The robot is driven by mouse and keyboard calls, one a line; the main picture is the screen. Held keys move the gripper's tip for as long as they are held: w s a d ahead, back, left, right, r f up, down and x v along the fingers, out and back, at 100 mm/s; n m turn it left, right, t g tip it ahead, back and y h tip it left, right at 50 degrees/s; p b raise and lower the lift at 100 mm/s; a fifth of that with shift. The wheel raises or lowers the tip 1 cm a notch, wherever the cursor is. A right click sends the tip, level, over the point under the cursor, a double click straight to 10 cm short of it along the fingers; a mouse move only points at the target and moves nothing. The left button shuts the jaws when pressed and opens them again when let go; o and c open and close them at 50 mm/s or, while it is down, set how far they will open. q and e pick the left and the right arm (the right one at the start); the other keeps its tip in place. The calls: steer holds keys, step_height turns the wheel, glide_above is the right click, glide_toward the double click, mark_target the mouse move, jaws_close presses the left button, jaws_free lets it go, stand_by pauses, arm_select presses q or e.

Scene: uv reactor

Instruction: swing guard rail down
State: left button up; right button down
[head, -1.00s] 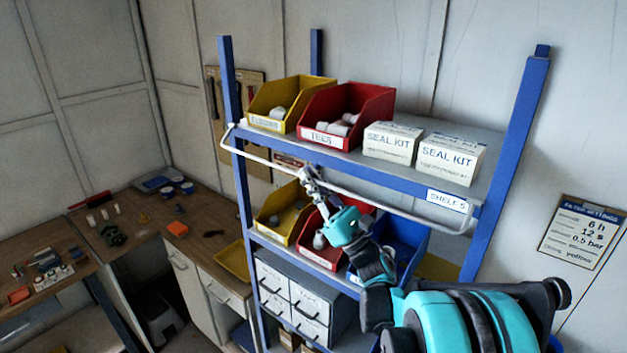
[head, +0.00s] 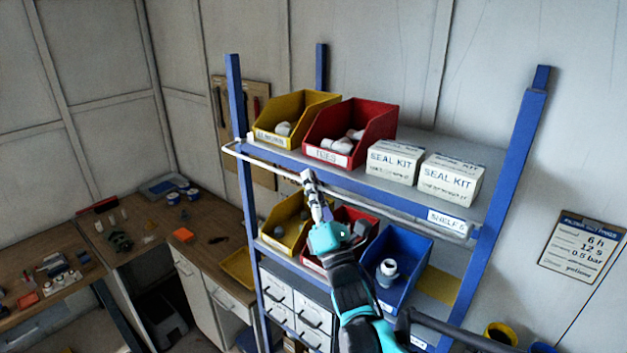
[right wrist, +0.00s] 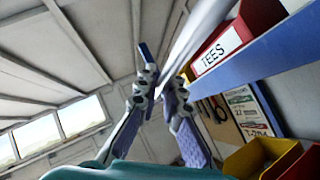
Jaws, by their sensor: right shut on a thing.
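The guard rail (head: 272,168) is a thin white bar running along the front of the upper shelf (head: 400,190), with bent ends near the blue posts. It hangs around the height of the shelf's front edge. My right gripper (head: 308,178) is at the rail, left of its middle, and is shut on it. In the right wrist view the rail (right wrist: 195,42) runs up and away from between the fingers of my right gripper (right wrist: 160,92). The fingers hide the gripped part. My left gripper is not in view.
A yellow bin (head: 277,133), a red TEES bin (head: 327,149) and two seal kit boxes (head: 450,178) stand on the upper shelf. More bins, including a blue one (head: 412,262), sit below, close behind my right arm. A workbench (head: 155,235) stands at left.

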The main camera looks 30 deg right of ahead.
steer(key=shift+r+m+g+h+p, duration=0.5)
steer(key=shift+m+h+p, duration=0.2)
steer(key=shift+m, duration=0.25)
steer(key=shift+r+m+g+h+p, duration=0.35)
steer(key=shift+m+g+h+p, duration=0.3)
steer(key=shift+m, duration=0.3)
